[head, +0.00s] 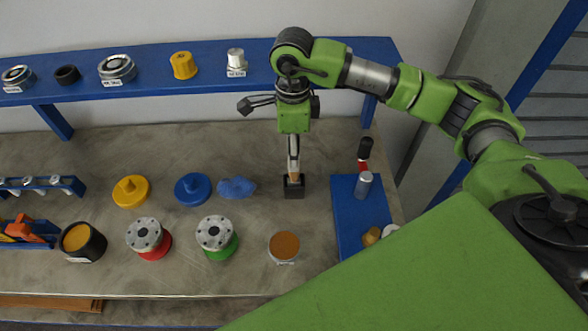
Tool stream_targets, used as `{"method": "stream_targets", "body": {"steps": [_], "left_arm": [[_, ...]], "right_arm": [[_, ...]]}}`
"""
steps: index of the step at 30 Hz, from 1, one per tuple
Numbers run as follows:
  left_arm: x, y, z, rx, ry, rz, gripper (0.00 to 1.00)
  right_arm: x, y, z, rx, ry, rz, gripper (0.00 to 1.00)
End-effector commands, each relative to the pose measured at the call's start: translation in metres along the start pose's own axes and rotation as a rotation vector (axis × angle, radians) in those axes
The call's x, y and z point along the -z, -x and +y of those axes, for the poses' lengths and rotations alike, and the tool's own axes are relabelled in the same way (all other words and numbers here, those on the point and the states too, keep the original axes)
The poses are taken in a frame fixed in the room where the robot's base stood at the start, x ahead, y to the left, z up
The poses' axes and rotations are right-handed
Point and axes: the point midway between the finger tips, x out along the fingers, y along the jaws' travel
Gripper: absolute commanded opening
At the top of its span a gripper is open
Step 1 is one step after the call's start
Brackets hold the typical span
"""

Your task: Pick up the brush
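The brush (294,172) looks like the narrow upright piece with a tan part. Its lower end is at a small black block (294,188) on the workbench, in the middle of the head view. My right arm comes in from the right and reaches down over it. My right gripper (293,146) is at the end of this arm, directly above the tan part and in line with it. The parts are too small and overlapping to tell whether its fingers are closed on the brush. My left gripper is not in view.
A blue shelf (210,74) with several small parts runs behind. Left of the brush are a blue cloth (237,187), blue (193,189) and yellow lids (131,191), and red (153,246) and green (217,238) flanged vessels. A blue mat (352,220) with bottles lies right.

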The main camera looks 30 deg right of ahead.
Motion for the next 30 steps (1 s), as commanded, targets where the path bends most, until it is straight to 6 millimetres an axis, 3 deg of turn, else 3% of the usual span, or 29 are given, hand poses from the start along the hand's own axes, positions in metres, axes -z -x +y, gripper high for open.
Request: {"method": "stream_targets", "body": {"steps": [8,13,20,25,30], "left_arm": [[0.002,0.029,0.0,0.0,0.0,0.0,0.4],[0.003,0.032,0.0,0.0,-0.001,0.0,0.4],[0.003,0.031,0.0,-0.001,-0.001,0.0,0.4],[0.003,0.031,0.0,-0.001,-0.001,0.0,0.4],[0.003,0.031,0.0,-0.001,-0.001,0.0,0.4]], "right_arm": [[0.003,-0.029,0.006,-0.005,-0.001,0.003,0.39],[0.003,-0.049,0.005,-0.003,-0.001,0.001,0.39],[0.002,-0.052,0.005,-0.001,0.0,-0.001,0.39],[0.002,-0.052,0.005,-0.001,0.0,-0.001,0.0],[0.002,-0.052,0.005,-0.001,0.0,-0.001,0.0]]}}
